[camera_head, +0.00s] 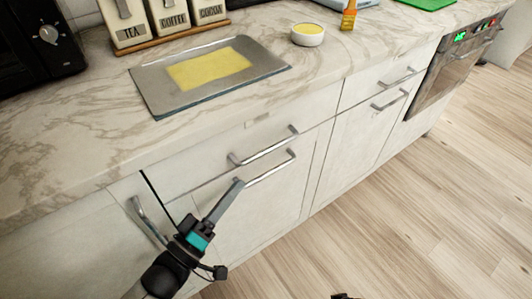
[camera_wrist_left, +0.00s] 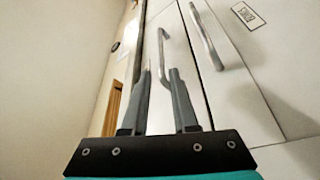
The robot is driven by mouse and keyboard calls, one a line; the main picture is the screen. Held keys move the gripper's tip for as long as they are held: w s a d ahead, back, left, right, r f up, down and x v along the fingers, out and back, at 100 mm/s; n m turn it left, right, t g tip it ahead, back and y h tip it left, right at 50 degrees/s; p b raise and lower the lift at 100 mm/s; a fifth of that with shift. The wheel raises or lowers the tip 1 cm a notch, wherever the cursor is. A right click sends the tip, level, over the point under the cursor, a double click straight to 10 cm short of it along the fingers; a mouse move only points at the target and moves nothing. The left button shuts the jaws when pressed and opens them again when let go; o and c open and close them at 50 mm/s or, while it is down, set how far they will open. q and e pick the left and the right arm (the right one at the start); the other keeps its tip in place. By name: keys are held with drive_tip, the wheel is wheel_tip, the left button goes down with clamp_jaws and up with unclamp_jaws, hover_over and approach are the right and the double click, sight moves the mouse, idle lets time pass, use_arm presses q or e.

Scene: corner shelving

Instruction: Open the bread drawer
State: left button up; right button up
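A pale drawer with a long metal handle (camera_head: 263,146) sits under the counter's front edge. A small label shows on its face in the left wrist view (camera_wrist_left: 248,15), too small to read surely; I cannot tell whether this is the bread drawer. Below it, a pale door panel (camera_head: 285,205) has its own metal handle (camera_head: 273,168). My left gripper (camera_head: 238,185) is close to the left end of this lower handle. In the left wrist view its two grey fingers (camera_wrist_left: 159,75) are apart, with a handle end near the gap; contact is unclear. My right gripper is not identifiable.
A metal tray (camera_head: 150,87) with a yellow sheet (camera_head: 209,68), a small bowl (camera_head: 308,39) and labelled canisters (camera_head: 170,18) stand on the marble counter. A vertical door handle (camera_head: 150,221) is left of my gripper. Wooden floor (camera_head: 440,200) is clear at right.

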sight(265, 150)
use_arm(q)
drive_tip(key=b+x, duration=0.2)
drive_tip(key=x, duration=0.8)
drive_tip(key=shift+w+d, duration=0.1)
drive_tip(key=shift+w, duration=0.1)
drive_tip(key=shift+w+d+r+b, duration=0.1)
drive_tip(key=shift+w+d+b, duration=0.25)
drive_tip(key=shift+w, duration=0.1)
use_arm(e)
wheel_tip(265, 150, up, 5)
drive_tip(key=w+a, duration=0.1)
drive_tip(key=w, duration=0.2)
drive_tip(key=shift+r+t, duration=0.2)
drive_tip(key=shift+t, duration=0.2)
use_arm(q)
drive_tip(key=shift+c, duration=0.2)
clamp_jaws()
